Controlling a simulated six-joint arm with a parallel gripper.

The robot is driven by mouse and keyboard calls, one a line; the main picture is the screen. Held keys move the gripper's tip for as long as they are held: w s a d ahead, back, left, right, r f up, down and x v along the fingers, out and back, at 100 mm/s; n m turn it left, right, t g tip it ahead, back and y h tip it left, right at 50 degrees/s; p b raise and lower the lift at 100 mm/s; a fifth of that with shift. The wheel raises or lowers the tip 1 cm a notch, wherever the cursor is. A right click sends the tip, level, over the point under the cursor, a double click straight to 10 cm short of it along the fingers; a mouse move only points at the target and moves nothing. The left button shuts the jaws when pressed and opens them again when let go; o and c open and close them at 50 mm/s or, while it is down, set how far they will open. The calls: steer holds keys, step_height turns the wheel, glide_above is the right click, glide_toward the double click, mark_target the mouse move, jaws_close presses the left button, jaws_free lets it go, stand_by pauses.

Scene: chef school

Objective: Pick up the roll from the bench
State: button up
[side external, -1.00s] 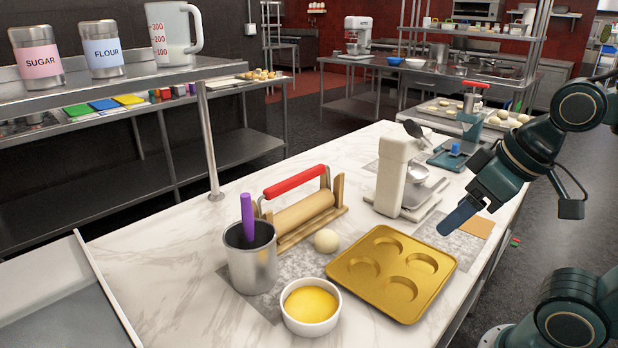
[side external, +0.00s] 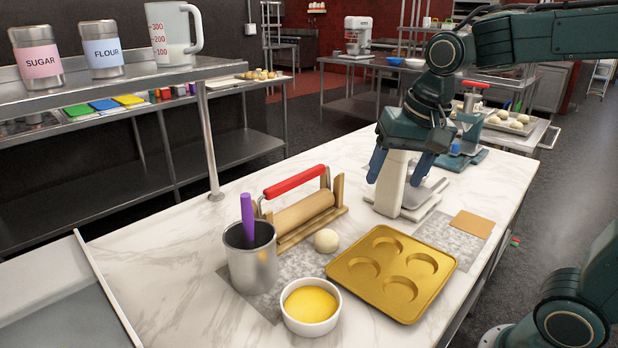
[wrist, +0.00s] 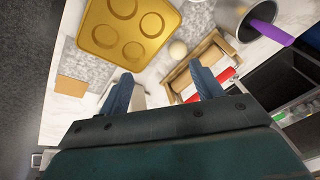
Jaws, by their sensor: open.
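The roll (side external: 326,240), a small round pale ball of dough, sits on the bench (side external: 160,262) between the gold tray and the wooden stand. It also shows whole in the wrist view (wrist: 178,49), just ahead of the space between my fingertips. My gripper (side external: 399,168) is open and empty, fingers pointing down, in front of or over the white stand machine, behind and to the right of the roll. In the wrist view my two fingers (wrist: 161,73) are spread wide and touch nothing that I can see.
Close around the roll are a gold tray (side external: 388,313) with round hollows, a wooden stand (side external: 339,190) with a red-handled rolling pin (side external: 305,212), a metal pot (side external: 252,268) with a purple-handled tool, and a white bowl (side external: 311,325) of yellow filling. The white machine (side external: 391,185) is near my fingers.

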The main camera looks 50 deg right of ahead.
steer(key=w+f+m+g, duration=0.25)
steer(key=w+m, duration=0.25)
steer(key=w, duration=0.4)
steer(key=m, duration=0.5)
glide_above(327, 232)
step_height(327, 232, down, 7)
steer(key=shift+w+d+r+g, duration=0.1)
steer(key=shift+d+g, duration=0.05)
steer(key=shift+g, duration=0.2)
steer(key=shift+f, duration=4.3)
steer(key=shift+f, duration=0.15)
steer(key=shift+a+f, duration=0.2)
steer(key=shift+f, duration=2.3)
steer(key=shift+c, duration=0.3)
